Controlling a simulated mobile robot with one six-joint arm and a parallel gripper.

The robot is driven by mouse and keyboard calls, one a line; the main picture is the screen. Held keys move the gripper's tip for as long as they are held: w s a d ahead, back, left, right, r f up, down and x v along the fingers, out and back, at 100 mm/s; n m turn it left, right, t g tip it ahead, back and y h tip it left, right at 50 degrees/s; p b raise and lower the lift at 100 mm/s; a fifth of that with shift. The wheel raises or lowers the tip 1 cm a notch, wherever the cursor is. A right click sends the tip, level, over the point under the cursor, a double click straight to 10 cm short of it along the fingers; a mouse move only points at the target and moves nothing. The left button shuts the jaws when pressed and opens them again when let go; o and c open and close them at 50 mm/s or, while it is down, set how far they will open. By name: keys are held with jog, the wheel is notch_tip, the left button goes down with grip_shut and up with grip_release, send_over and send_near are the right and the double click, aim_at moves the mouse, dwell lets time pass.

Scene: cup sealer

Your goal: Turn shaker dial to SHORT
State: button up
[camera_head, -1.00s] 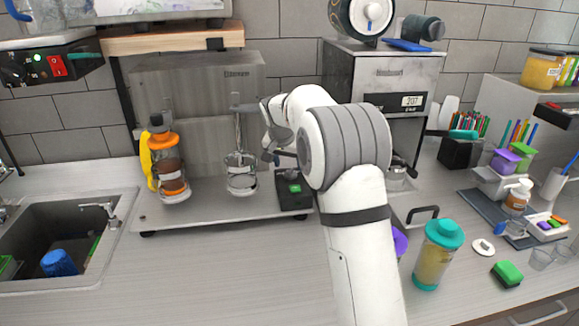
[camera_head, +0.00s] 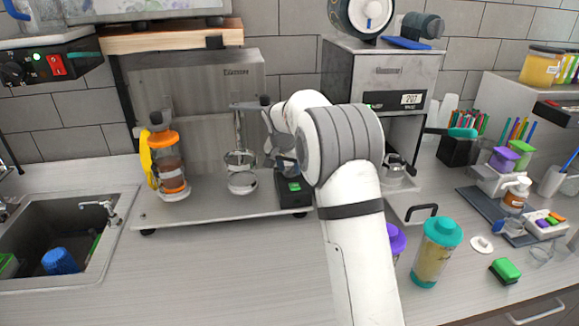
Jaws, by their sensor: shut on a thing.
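A shaker machine with a grey metal back panel (camera_head: 195,95) and a flat metal base (camera_head: 215,215) stands left of my arm. At the right end of its base is a black control box (camera_head: 294,200) with a small green light. My gripper (camera_head: 286,168) points down at the top of this box and is shut on the shaker dial there. The dial is mostly hidden behind the fingers and my wrist, so its setting and any SHORT label cannot be read.
A clear cup (camera_head: 241,182) and an orange-ringed shaker cup (camera_head: 170,170) stand on the base. A sink (camera_head: 70,235) is at left. A teal-lidded jar (camera_head: 436,255) and a purple-lidded jar (camera_head: 397,240) stand right of my arm. The front left counter is clear.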

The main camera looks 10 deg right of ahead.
jog(key=shift+c, duration=0.8)
jog(key=shift+n, duration=0.3)
jog(key=n, duration=0.1)
jog(key=n+y+b, duration=0.1)
jog(key=n, duration=0.1)
jog(key=shift+d+n+t, duration=0.2)
jog(key=shift+n+t, duration=0.1)
jog(key=shift+t, duration=0.1)
jog(key=n+y, duration=0.1)
jog(key=n, duration=0.1)
jog(key=n+y+b, duration=0.1)
jog(key=n, duration=0.2)
jog(key=shift+d+y, duration=0.2)
jog(key=shift+y, duration=0.1)
jog(key=n, duration=0.2)
jog(key=n+g+y+b, duration=0.1)
jog(key=n, duration=0.1)
jog(key=shift+w+d+n+y, duration=0.1)
jog(key=shift+d+n+y, duration=0.05)
jog(key=shift+n+y, duration=0.2)
jog(key=shift+n+g+y, duration=0.45)
jog(key=shift+n+g, duration=0.15)
jog(key=shift+n, duration=1.35)
